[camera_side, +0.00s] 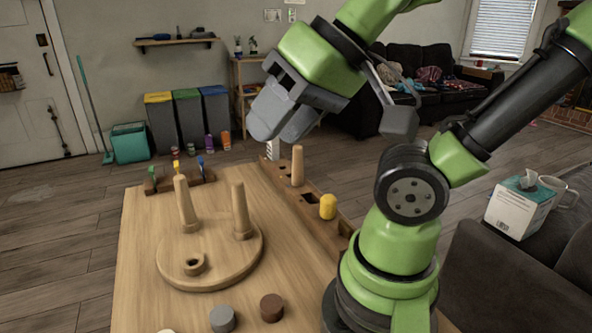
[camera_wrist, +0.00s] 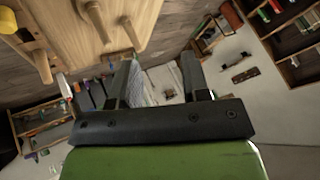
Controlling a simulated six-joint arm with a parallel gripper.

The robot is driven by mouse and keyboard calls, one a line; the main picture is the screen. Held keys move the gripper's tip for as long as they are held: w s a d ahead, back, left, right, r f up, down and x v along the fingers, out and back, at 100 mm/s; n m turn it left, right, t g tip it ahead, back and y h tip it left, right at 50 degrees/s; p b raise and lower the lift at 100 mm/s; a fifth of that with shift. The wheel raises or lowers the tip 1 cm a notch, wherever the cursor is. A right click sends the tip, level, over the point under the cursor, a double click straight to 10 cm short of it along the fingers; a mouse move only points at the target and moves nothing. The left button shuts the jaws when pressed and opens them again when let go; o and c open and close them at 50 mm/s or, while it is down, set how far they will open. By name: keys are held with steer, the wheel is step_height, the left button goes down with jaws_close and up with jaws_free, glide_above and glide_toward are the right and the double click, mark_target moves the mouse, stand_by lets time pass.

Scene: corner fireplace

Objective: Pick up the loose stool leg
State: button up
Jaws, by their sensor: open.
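A round wooden stool seat (camera_side: 225,268) lies on the table with two legs (camera_side: 185,205) (camera_side: 241,210) standing up from it and an empty ring socket at its front. Another wooden leg (camera_side: 297,167) stands upright in the wooden rack along the table's right edge, apart from the seat; it appears to be the loose one. In the wrist view, a leg beside the yellow piece (camera_wrist: 42,64) seems to be this one. My gripper (camera_side: 283,122) is open and empty, above and left of that leg. Its two fingers (camera_wrist: 160,75) show apart in the wrist view.
A yellow cylinder (camera_side: 328,206) sits on the rack near the leg. Grey (camera_side: 222,318) and brown (camera_side: 271,307) round pieces lie at the table's front. A small holder with coloured tools (camera_side: 178,180) stands at the back left. The table's left side is clear.

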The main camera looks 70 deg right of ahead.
steer(key=shift+o, duration=1.3)
